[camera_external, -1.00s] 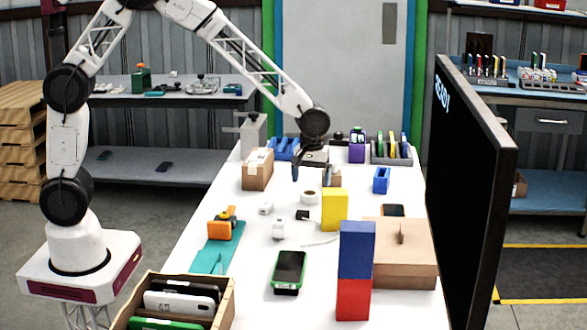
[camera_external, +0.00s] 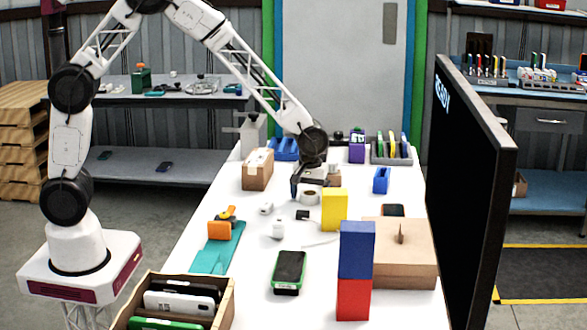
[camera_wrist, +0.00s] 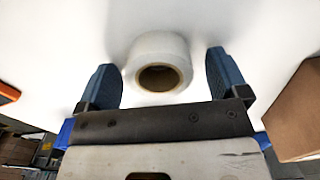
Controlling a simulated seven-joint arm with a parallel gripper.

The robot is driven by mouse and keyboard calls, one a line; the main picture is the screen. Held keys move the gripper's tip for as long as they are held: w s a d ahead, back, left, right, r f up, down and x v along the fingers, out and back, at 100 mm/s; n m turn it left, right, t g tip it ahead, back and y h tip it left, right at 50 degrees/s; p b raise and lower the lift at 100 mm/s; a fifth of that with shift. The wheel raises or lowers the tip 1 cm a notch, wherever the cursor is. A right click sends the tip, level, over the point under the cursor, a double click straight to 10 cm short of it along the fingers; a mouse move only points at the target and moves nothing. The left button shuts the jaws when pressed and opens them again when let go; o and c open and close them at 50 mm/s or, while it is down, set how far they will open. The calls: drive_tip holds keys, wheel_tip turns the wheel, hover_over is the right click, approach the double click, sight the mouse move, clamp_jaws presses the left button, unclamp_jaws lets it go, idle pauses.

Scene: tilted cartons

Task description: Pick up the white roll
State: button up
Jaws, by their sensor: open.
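The white roll (camera_wrist: 158,50) lies on the white table and shows in the wrist view between my two fingers, with its brown core opening facing the camera. It also shows as a small ring in the external view (camera_external: 310,197), just below my gripper. My gripper (camera_wrist: 163,82) is open, with one blue finger on each side of the roll and a gap on both sides. In the external view my gripper (camera_external: 308,186) is just above and behind the roll, and partly overlaps it from this angle.
A yellow block (camera_external: 334,210) stands right of the roll. A cardboard box (camera_external: 257,169) is to the left and appears in the wrist view (camera_wrist: 296,115). A blue and red stack (camera_external: 355,270), a flat carton (camera_external: 405,250) and a black monitor (camera_external: 470,190) stand toward the right.

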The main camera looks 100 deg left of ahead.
idle(0.3)
drive_tip(key=c, duration=1)
drive_tip(key=shift+c, duration=0.2)
drive_tip(key=shift+r, duration=0.2)
drive_tip(key=shift+r, duration=0.5)
drive_tip(key=shift+s+d+r, duration=0.1)
drive_tip(key=shift+s+r, duration=0.05)
drive_tip(key=shift+r, duration=0.45)
drive_tip(key=shift+s+r, duration=0.15)
drive_tip(key=shift+r, duration=0.4)
drive_tip(key=s+d, duration=0.1)
drive_tip(key=s, duration=0.4)
drive_tip(key=s+d+r, duration=0.1)
drive_tip(key=s, duration=0.4)
drive_tip(key=s+d, duration=0.2)
drive_tip(key=s, duration=0.2)
drive_tip(key=shift+s+r, duration=0.2)
drive_tip(key=shift+s, duration=0.2)
